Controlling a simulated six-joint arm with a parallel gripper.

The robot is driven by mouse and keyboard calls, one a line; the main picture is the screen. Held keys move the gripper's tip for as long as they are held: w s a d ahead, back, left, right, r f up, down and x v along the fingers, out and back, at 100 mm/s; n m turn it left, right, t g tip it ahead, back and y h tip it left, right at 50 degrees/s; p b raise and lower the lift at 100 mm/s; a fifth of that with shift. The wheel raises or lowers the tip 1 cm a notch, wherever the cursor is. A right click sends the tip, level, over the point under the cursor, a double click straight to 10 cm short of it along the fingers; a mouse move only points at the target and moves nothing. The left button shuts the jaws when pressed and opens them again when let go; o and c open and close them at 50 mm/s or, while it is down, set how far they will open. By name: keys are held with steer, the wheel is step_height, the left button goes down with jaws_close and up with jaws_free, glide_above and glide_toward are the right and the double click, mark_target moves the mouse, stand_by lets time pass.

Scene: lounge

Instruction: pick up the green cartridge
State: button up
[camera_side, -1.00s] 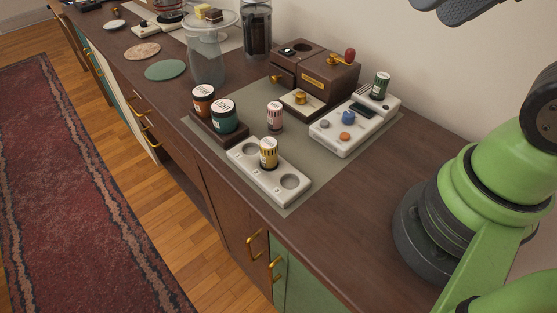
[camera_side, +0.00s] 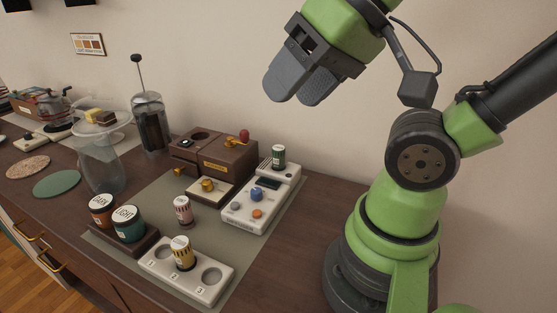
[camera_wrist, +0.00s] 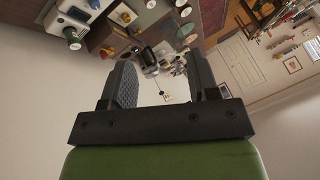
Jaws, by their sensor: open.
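The green cartridge (camera_side: 278,156) is a small dark green cylinder with a pale label band. It stands upright at the back end of the white device (camera_side: 252,212) in the side view. My gripper (camera_side: 298,93) hangs above it and apart from it, with its grey fingers tilted down to the left. In the wrist view the two fingers of my gripper (camera_wrist: 160,70) are spread with nothing between them.
A yellow striped cartridge (camera_side: 182,252) stands in the white numbered holder (camera_side: 213,294). A brown box with a red-knobbed lever (camera_side: 215,157) is left of the device.

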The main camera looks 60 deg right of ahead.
steer(key=shift+o, duration=0.7)
